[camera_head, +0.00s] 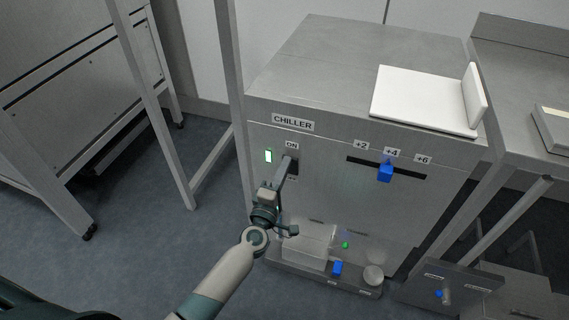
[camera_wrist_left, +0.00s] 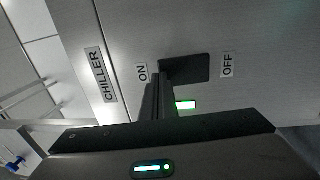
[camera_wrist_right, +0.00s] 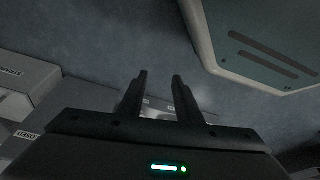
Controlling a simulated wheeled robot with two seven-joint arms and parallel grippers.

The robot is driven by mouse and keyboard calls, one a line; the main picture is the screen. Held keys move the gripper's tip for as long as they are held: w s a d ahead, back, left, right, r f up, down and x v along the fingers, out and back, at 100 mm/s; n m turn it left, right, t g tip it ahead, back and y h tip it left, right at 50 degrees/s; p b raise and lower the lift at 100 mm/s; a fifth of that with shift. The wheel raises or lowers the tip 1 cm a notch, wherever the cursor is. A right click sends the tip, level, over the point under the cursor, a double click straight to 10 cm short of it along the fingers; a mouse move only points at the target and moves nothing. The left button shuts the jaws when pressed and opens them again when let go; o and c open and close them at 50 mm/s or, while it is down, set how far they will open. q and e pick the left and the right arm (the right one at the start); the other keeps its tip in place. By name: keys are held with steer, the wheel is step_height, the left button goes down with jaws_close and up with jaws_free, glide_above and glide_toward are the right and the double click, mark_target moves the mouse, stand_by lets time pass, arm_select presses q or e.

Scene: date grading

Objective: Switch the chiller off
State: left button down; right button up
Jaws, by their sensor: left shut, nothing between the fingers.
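The chiller (camera_head: 345,215) is a grey metal cabinet with a CHILLER label on its front. Its dark switch (camera_wrist_left: 190,68) lies between an ON label (camera_wrist_left: 142,72) and an OFF label (camera_wrist_left: 227,65) in the left wrist view. A lit green-white indicator (camera_head: 268,156) shows beside it, and also in the left wrist view (camera_wrist_left: 186,104). My left gripper (camera_head: 290,164) is shut and empty, its fingertips at the ON end of the switch; contact cannot be told. The fingers hide part of the switch. My right gripper (camera_wrist_right: 158,85) is open and empty over the floor.
A slider with a blue knob (camera_head: 385,172) sits right of the switch, at +4. A white stand (camera_head: 420,98) is on the chiller top. A low ledge (camera_head: 310,280) below carries small items. A small panel (camera_head: 465,283) with a blue knob stands to the right.

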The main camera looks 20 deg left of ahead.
arm_select(q)
steer(key=shift+r+p, duration=0.3)
steer(key=shift+p, duration=0.65)
steer(key=shift+w+g+p, duration=0.1)
steer(key=shift+g+p, duration=0.2)
steer(key=shift+p, duration=0.4)
steer(key=shift+r+p, duration=0.1)
steer(key=shift+p, duration=0.9)
steer(key=g+p, duration=0.1)
steer(key=p, duration=0.2)
steer(key=shift+w+r, duration=0.15)
steer(key=shift+r, duration=0.05)
steer(key=shift+w+r+p, duration=0.1)
steer(key=shift+p, duration=0.25)
steer(key=shift+w+r, duration=0.1)
steer(key=shift+w, duration=0.1)
steer(key=shift+f, duration=0.2)
arm_select(e)
steer(key=a+t, duration=0.1)
steer(key=a+t+y, duration=0.1)
steer(key=a, duration=0.1)
steer(key=w+a+t, duration=0.1)
steer(key=t, duration=0.1)
steer(key=shift+w+a+f+n+y, duration=0.1)
steer(key=shift+a+f+n+y, duration=0.15)
steer(key=shift+a+n+y, duration=0.05)
arm_select(q)
steer(key=shift+s, duration=0.1)
